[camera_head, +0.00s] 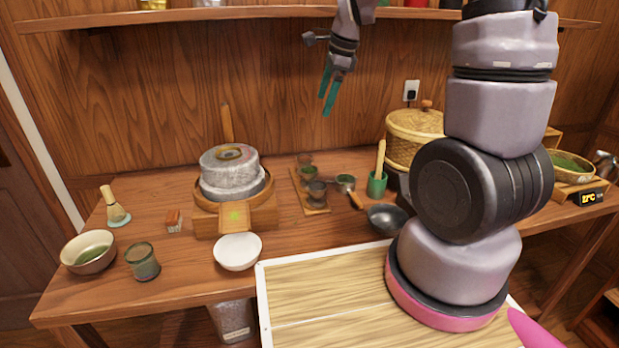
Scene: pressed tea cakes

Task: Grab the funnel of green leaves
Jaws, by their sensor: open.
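My gripper (327,97) has teal fingers and hangs open and empty in front of the back wall, well above the table. No plain funnel shape can be made out for certain. A small dark, round vessel with green in it (345,181) stands at the middle of the table, with a wooden handle (356,200) beside it. A round woven tray (585,175) at the right also holds green leaves. My gripper touches none of these.
A stone mill (231,176) on a wooden base stands left of centre. Small cups on a wooden board (318,209), a dark bowl (386,218), a green holder (377,186) and a steamer basket (415,135) stand nearby. A shelf (250,14) runs above. My arm hides part of the right side.

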